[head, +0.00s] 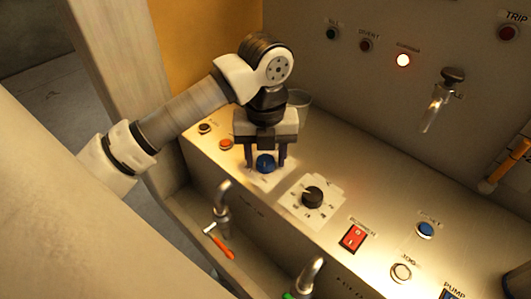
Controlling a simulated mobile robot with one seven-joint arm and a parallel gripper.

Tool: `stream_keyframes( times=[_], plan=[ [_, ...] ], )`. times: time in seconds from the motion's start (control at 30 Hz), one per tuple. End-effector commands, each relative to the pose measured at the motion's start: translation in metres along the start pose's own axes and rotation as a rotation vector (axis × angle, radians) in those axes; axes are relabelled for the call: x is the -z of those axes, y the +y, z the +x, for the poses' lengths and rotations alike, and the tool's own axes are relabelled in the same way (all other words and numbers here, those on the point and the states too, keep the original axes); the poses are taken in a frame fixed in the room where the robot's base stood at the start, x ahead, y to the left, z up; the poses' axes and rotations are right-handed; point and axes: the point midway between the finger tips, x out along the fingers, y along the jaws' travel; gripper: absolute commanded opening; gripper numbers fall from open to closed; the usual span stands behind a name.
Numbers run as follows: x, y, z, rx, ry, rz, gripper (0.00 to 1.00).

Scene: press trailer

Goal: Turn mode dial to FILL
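A blue round knob (266,163) sits on a white label plate on the sloping control panel (290,155). A black dial (313,196) with a ring of marks sits on another white plate to its right. Neither plate's lettering is readable, so I cannot tell which is the mode dial. My gripper (266,161) points down over the blue knob, one finger on each side, with gaps visible between fingers and knob. It is open. Whether the fingertips touch the panel is unclear. On the back wall, the FILL lamp (331,33) is dark.
A red rocker switch (352,238), blue button (425,230) and white button (401,272) lie right of the dial. Orange (226,144) and dark-red (205,128) buttons lie left. A clear cup (298,104) stands behind my gripper. A third wall lamp (403,60) glows. Taps (222,197) line the front.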

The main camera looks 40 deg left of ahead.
Motion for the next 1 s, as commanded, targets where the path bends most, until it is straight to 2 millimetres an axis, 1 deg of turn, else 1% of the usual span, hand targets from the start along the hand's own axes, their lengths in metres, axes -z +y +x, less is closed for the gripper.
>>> stream_keyframes(
  times=[0.03,0.2,0.23,0.27,0.47,0.67,0.87,1.0],
  plan=[
    [-0.0001,0.0,-0.0002,0.0,0.0,0.0,0.41],
    [-0.0001,0.0,-0.0003,0.0,0.0,0.0,0.18],
    [-0.0001,0.0,-0.0003,0.0,0.0,0.0,0.14],
    [-0.0001,0.0,-0.0003,0.0,0.0,0.0,0.13],
    [-0.0003,0.0001,0.0007,-0.001,-0.001,0.014,0.13],
    [-0.0006,-0.0001,0.0033,0.0,-0.002,0.087,0.13],
    [-0.0009,-0.0005,0.0051,-0.001,-0.004,0.234,0.13],
    [-0.0009,-0.0005,0.005,-0.001,-0.004,0.365,0.13]
  ],
)
